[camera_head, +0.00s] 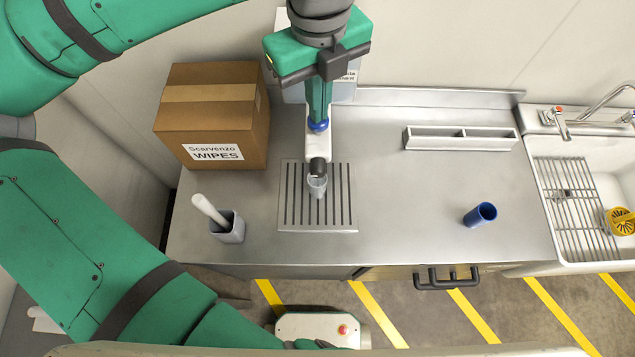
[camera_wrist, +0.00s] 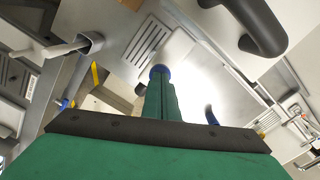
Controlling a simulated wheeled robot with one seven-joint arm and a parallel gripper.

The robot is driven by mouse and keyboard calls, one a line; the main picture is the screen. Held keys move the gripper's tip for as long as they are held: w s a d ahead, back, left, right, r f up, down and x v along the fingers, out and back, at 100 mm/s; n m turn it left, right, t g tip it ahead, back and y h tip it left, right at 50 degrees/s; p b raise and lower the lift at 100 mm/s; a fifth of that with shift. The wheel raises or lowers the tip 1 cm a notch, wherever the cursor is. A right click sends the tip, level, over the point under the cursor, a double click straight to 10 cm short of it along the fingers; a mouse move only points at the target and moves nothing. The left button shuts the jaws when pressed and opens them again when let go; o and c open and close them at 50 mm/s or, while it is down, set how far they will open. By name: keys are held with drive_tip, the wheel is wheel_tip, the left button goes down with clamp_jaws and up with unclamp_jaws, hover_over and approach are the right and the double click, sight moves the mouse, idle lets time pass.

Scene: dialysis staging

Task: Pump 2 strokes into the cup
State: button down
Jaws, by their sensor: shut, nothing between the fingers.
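My gripper (camera_head: 318,112) points down with its green fingers together and nothing between them. Its tips are at the blue knob (camera_head: 318,125) on top of the white pump spout (camera_head: 318,145); they look in contact, but any small gap cannot be told. The pump's bottle (camera_head: 345,88) stands behind, mostly hidden by my gripper. The spout's dark nozzle is over a small grey cup (camera_head: 317,187) on the slotted drain plate (camera_head: 290,215). In the wrist view the shut fingers (camera_wrist: 160,78) meet the blue knob (camera_wrist: 160,69); the cup is not clearly seen there.
A cardboard wipes box (camera_head: 212,110) stands left of the pump. A grey holder (camera_head: 229,228) with a white stick is at front left. A blue cup (camera_head: 480,214) is at right, before a metal divider tray (camera_head: 460,138). The sink (camera_head: 600,185) is far right.

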drive_tip(key=shift+f, duration=1)
drive_tip(key=shift+r, duration=1.6)
drive_tip(key=shift+f, duration=0.15)
drive_tip(key=shift+f, duration=1.45)
drive_tip(key=shift+r, duration=1.6)
